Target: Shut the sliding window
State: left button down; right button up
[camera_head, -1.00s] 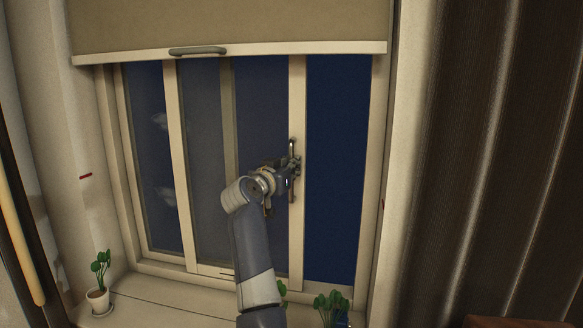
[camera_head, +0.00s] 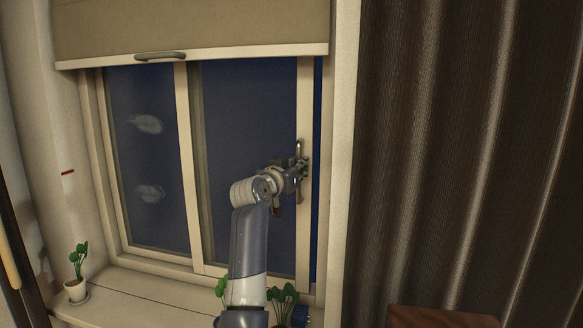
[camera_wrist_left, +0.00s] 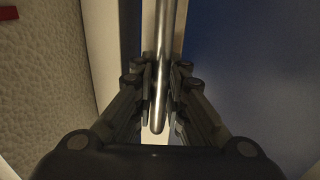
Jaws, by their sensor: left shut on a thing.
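The sliding window has a cream-framed sash (camera_head: 190,165) whose right stile (camera_head: 304,235) stands close to the right side of the window frame. A narrow dark blue strip (camera_head: 317,130) shows between that stile and the right jamb. A vertical metal bar handle (camera_head: 299,148) is on the stile. My left gripper (camera_head: 300,172) is at the handle. In the left wrist view, both fingers (camera_wrist_left: 160,88) are closed around the handle bar (camera_wrist_left: 160,105), whose lower end shows between them. My right gripper is not in view.
A beige roller blind (camera_head: 190,25) covers the window top. Potted plants stand on the sill, one at left (camera_head: 77,270) and another (camera_head: 283,302) close to my forearm. A dark curtain (camera_head: 450,150) hangs at right. A brown wooden surface (camera_head: 440,317) is at lower right.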

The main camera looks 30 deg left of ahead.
pick_arm(q)
jog(key=shift+w+d+f, duration=0.1)
jog(key=shift+w+d, duration=0.05)
jog(key=shift+d, duration=0.4)
jog(key=shift+w+d+f, duration=0.1)
jog(key=shift+w+d, duration=0.05)
jog(key=shift+d, duration=0.55)
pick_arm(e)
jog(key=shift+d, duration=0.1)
pick_arm(q)
jog(key=c, duration=1.7)
grip_release()
jog(key=shift+o, duration=0.5)
jog(key=shift+d+r, duration=0.15)
jog(key=shift+d, duration=0.05)
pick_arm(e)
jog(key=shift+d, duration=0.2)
pick_arm(q)
jog(key=shift+a, duration=0.1)
jog(key=s, duration=1.2)
jog(key=shift+d, duration=0.45)
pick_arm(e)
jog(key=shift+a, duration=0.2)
